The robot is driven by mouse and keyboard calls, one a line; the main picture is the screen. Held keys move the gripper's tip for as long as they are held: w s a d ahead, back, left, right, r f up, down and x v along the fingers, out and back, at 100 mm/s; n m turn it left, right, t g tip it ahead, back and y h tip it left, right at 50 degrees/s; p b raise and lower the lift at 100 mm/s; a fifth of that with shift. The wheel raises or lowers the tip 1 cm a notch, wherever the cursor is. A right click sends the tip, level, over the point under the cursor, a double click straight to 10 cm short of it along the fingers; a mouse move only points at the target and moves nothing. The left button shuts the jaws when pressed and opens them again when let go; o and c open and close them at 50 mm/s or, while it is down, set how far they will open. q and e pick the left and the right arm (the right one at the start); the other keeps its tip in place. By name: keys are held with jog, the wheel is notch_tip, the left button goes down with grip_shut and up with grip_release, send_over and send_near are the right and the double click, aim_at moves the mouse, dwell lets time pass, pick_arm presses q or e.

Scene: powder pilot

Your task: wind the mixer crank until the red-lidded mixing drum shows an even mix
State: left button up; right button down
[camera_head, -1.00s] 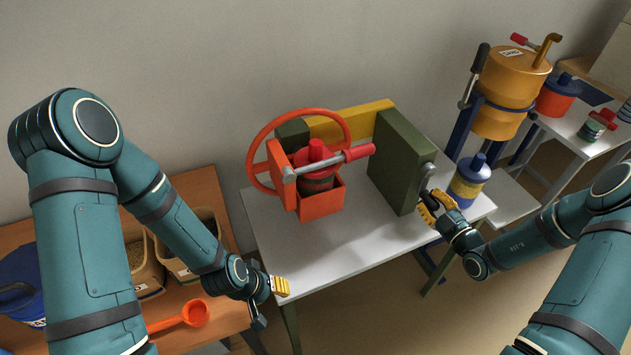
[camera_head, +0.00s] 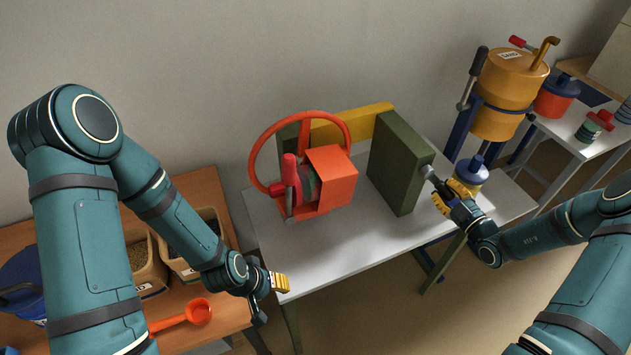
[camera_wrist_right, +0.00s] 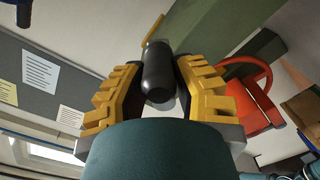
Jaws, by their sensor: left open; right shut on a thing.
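The mixer stands on a white table (camera_head: 330,255), with a green post (camera_head: 397,170) on its right. Its red cage (camera_head: 333,180) holds the mixing drum (camera_head: 309,186), whose red lid (camera_head: 291,178) faces left, so the drum lies on its side. The cage hides much of the drum, and I cannot tell how its contents are mixed. My right gripper (camera_head: 453,194) is shut on the dark crank handle (camera_wrist_right: 158,75), right of the green post. My left gripper (camera_head: 271,299) is open and empty by the table's front left corner.
A blue-lidded jar (camera_head: 472,168) stands just behind my right gripper. A wooden bench (camera_head: 190,190) with bins and an orange scoop (camera_head: 198,312) is at left. An orange hopper (camera_head: 509,80) stands at back right. The table's front is clear.

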jog(key=r, duration=0.1)
jog(key=d+r+p, duration=0.1)
jog(key=w+r, duration=0.1)
jog(key=shift+d+r, duration=0.1)
jog(key=shift+d, duration=0.3)
jog(key=shift+s, duration=0.1)
jog(key=shift+p, duration=0.35)
notch_tip(320, 180, up, 5)
jog(key=p, duration=0.4)
jog(key=shift+d, duration=0.1)
jog(key=shift+f, duration=0.2)
